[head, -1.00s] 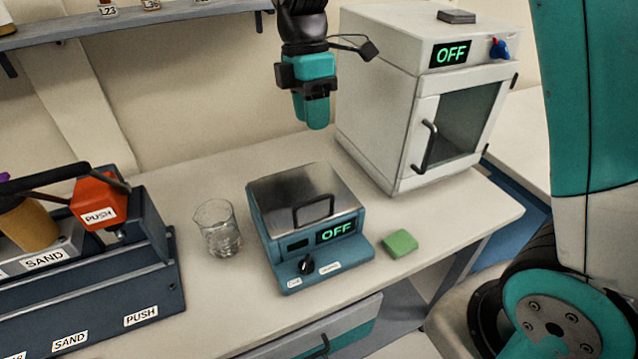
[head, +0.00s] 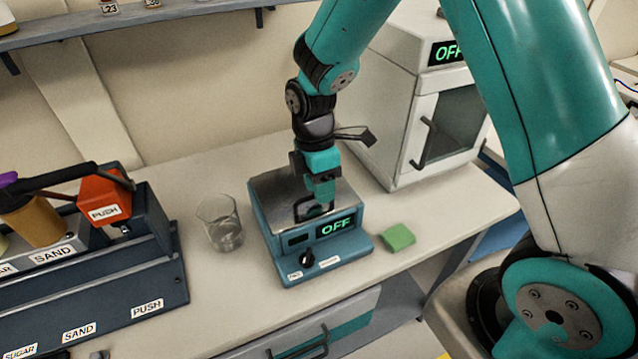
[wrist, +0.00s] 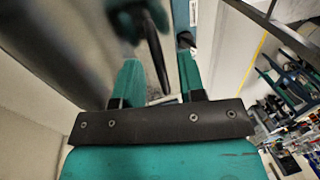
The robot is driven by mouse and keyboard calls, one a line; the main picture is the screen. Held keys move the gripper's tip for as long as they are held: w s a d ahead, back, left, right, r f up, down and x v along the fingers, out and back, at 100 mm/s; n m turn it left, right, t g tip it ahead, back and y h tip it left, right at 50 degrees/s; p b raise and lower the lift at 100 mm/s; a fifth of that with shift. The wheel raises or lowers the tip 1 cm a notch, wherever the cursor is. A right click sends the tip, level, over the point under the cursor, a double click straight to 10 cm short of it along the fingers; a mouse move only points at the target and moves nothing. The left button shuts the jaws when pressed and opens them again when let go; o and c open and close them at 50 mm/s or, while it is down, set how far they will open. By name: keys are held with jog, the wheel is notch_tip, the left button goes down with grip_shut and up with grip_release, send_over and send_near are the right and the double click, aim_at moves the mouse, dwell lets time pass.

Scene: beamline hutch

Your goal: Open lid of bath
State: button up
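The bath (head: 310,245) is a teal box on the bench with a green OFF display and a black knob on its front. Its steel lid (head: 268,192) lies shut on top, with a dark loop handle (head: 297,208) near the front edge. My gripper (head: 319,200) points down at the lid, by the handle, and partly covers both. In the wrist view, its teal fingers (wrist: 160,72) stand apart, and the dark handle bar (wrist: 156,52) shows in the gap between them, over the shiny lid. I cannot tell whether the fingers touch the handle.
A glass beaker (head: 222,224) stands just left of the bath. A green sponge-like block (head: 398,237) lies to its right. A white oven (head: 398,135) stands behind at right. A dispenser rack (head: 150,270) with PUSH and SAND labels fills the left. A shelf (head: 130,22) hangs above.

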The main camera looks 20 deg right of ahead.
grip_shut()
jog(key=shift+r, duration=0.1)
